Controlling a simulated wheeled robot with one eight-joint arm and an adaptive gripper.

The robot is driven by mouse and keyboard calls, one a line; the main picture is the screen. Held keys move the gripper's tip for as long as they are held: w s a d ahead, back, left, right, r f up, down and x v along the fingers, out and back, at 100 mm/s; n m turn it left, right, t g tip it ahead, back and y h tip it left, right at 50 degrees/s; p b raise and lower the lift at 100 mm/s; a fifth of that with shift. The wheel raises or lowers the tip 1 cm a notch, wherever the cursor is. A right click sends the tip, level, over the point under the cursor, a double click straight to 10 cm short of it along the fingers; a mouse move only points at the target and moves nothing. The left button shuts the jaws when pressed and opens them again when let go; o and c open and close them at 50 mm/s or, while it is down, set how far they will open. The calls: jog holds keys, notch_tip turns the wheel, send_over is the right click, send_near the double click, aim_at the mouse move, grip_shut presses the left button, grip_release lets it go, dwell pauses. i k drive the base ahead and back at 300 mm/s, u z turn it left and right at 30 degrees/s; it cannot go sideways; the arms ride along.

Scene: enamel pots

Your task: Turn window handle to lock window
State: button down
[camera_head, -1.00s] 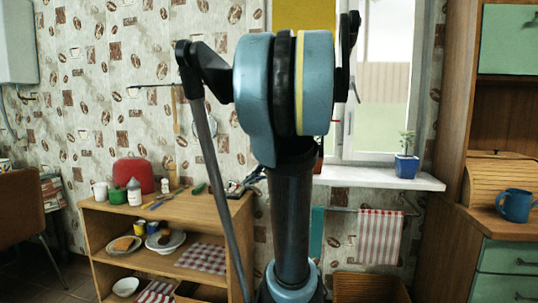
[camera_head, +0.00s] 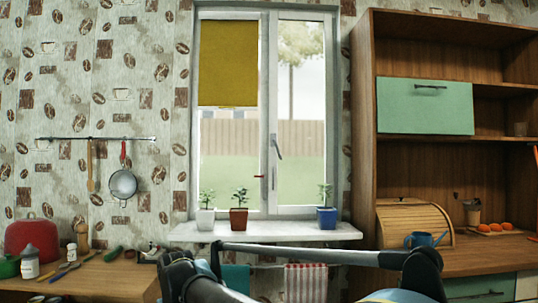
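The window (camera_head: 269,115) has a white frame and stands in the middle of the head view. Its handle (camera_head: 276,147) is a small grey lever on the frame's central upright, at the left edge of the right pane. The lever hangs downward, its lower end leaning slightly to the right. The right sash looks flush with the frame, but I cannot tell whether it is fully shut. My gripper does not show; only links of my arm appear along the bottom edge, below the sill and well below the handle.
The white sill (camera_head: 265,232) holds a white pot (camera_head: 205,219), a brown pot (camera_head: 239,220) and a blue pot (camera_head: 326,217) with plants. A yellow blind (camera_head: 227,62) covers the upper left pane. A wooden cabinet (camera_head: 362,130) stands right. Space before the handle looks clear.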

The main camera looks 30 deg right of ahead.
aim_at(273, 140)
jog(key=u, duration=0.85)
jog(key=k, duration=1.6)
jog(key=z, duration=0.85)
jog(key=i, duration=1.65)
